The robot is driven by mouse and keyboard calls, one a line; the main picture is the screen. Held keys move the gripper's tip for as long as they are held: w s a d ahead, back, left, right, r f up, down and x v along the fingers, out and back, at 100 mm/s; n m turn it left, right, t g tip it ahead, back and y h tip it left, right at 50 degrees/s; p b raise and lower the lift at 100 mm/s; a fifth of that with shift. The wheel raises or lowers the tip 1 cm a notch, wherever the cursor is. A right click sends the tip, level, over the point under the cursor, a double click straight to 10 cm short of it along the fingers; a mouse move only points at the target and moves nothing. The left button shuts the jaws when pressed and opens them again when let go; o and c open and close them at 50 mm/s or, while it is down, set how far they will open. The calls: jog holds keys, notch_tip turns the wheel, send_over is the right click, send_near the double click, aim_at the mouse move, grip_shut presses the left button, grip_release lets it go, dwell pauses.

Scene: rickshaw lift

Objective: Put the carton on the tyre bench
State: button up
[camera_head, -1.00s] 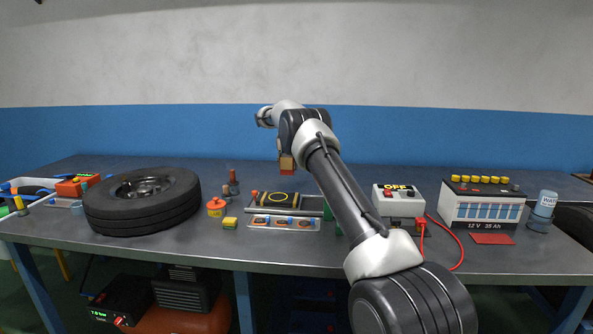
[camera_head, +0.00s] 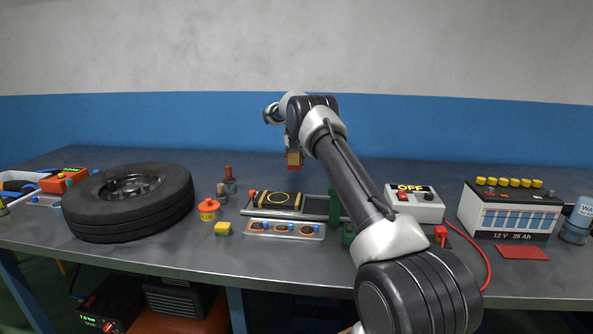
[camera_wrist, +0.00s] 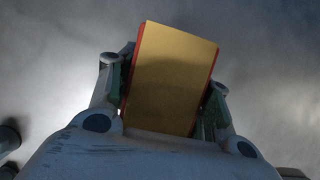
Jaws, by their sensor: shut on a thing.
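The carton (camera_wrist: 170,80) fills the middle of the wrist view, a tan face with red edges, slightly tilted. My gripper (camera_wrist: 163,95) is shut on it, one finger along each side. In the head view the carton (camera_head: 294,160) shows as a small tan and red block under the wrist, above the grey bench (camera_head: 390,170). The gripper's fingers are mostly hidden there by the arm. A tyre (camera_head: 125,205) lies flat on the left of this bench.
A tray of small parts (camera_head: 285,229), a yellow block (camera_head: 223,229) and an orange pot (camera_head: 208,210) stand near the front middle. An OFF switch box (camera_head: 415,205) with a red cable (camera_head: 480,250) and a battery (camera_head: 512,210) are at right. The back of the bench is clear.

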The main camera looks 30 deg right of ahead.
aim_at(296, 176)
jog(key=shift+f, duration=2.7)
jog(key=o, duration=1.2)
jog(key=shift+f, duration=0.1)
jog(key=shift+o, duration=0.2)
